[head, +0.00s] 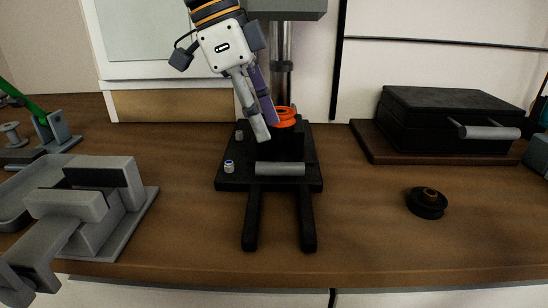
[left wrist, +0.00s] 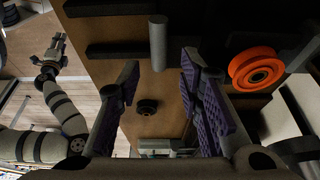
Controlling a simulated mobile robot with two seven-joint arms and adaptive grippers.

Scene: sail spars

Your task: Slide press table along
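The press table (head: 229,180) is a black plate on two black rails (head: 252,220) that reach toward the bench's front edge. A grey cylindrical handle (head: 281,169) lies across its front, and an orange grooved wheel (head: 285,117) sits on the black block above it. My left gripper (head: 267,128) points down just above and behind the handle, beside the orange wheel. In the left wrist view its purple-padded fingers (left wrist: 159,62) are apart and empty, with the handle (left wrist: 158,42) showing beyond the gap. My right gripper (left wrist: 57,45) shows small at the upper left there; its opening is unclear.
A grey clamp-like fixture (head: 105,190) stands on the left of the bench. A black case (head: 440,115) with a grey handle sits at the back right. A small black wheel (head: 427,203) lies on the right. The press column (head: 281,60) rises behind the table.

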